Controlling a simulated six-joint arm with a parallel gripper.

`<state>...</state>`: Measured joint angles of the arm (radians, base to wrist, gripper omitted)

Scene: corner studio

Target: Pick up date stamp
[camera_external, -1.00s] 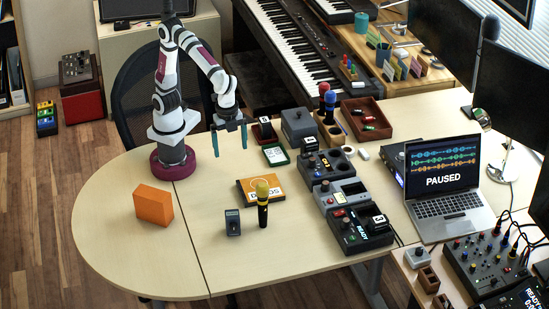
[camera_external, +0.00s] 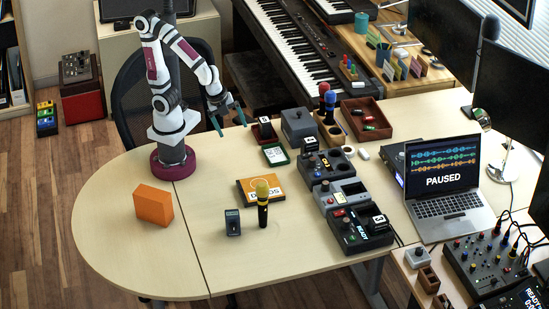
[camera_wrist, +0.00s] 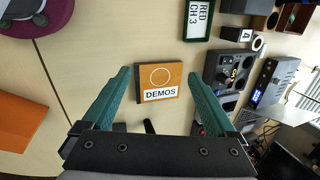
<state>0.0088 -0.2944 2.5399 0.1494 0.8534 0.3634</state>
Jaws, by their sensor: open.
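My gripper (camera_external: 230,123) is open and empty, raised above the table's back edge. In the wrist view its two teal fingers stand wide apart, with the orange DEMOS case (camera_wrist: 170,78) visible between and beyond them. I cannot surely pick out the date stamp. A small dark upright object (camera_external: 232,222) stands beside a yellow-topped microphone (camera_external: 263,205). A small dark block with a pale label (camera_external: 264,129) sits to the right of my gripper, and a grey box with a knob (camera_external: 298,124) is beyond it. My gripper touches none of these.
An orange block (camera_external: 153,204) stands on the left of the table. A row of dark devices (camera_external: 345,193) runs down the middle, left of the laptop (camera_external: 446,180). A wooden rack (camera_external: 331,128) holds red- and blue-topped pieces. The table's left part is mostly clear.

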